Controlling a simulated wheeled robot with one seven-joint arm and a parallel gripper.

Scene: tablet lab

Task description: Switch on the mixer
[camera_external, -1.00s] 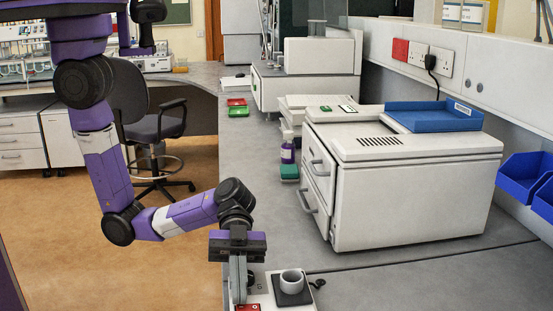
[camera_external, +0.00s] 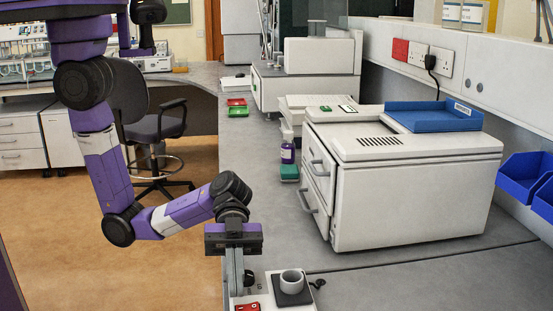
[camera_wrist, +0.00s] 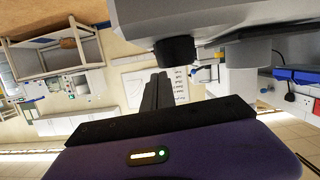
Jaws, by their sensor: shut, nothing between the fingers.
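The mixer (camera_external: 306,306) is a low white box at the bottom of the external view, cut off by the frame. A grey cup (camera_external: 291,281) stands on a black square pad (camera_external: 292,297) on its top. A black knob (camera_external: 249,277) is on the mixer, left of the pad; a black knob also shows large in the wrist view (camera_wrist: 175,51). My gripper (camera_external: 236,292) points down just left of the knob, its fingers together and empty. In the wrist view the closed fingers (camera_wrist: 158,90) are beside the knob; I cannot tell if they touch it.
A red item (camera_external: 247,307) lies by the fingers at the lower edge. A large white machine (camera_external: 400,205) with a blue tray (camera_external: 432,117) stands behind the mixer. Blue bins (camera_external: 523,180) hang at the right. The grey bench (camera_external: 410,285) is clear right of the mixer.

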